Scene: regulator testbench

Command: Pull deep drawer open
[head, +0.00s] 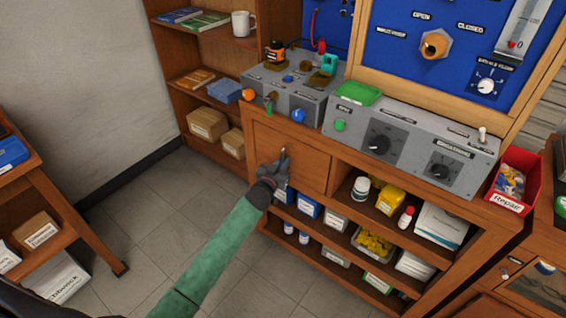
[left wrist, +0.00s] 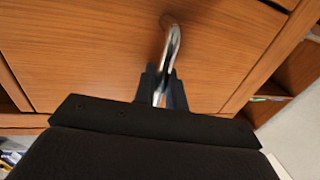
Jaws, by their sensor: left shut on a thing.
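The deep drawer (head: 302,156) is a wooden front at the upper left of the bench cabinet, and it looks flush with the frame. Its front fills much of the left wrist view (left wrist: 90,55). A curved metal handle (left wrist: 173,45) stands out from it. My left gripper (head: 282,165) is at the drawer front, and in the left wrist view its dark fingers (left wrist: 161,90) are shut on the handle's near part. In the head view the handle is mostly hidden by the gripper. My right gripper is not in view.
Open shelves with bottles and boxes (head: 390,200) lie right of and below the drawer. Grey control boxes (head: 415,138) stand on the bench top. A wooden side table (head: 60,215) stands at the left. The tiled floor (head: 155,215) before the drawer is clear.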

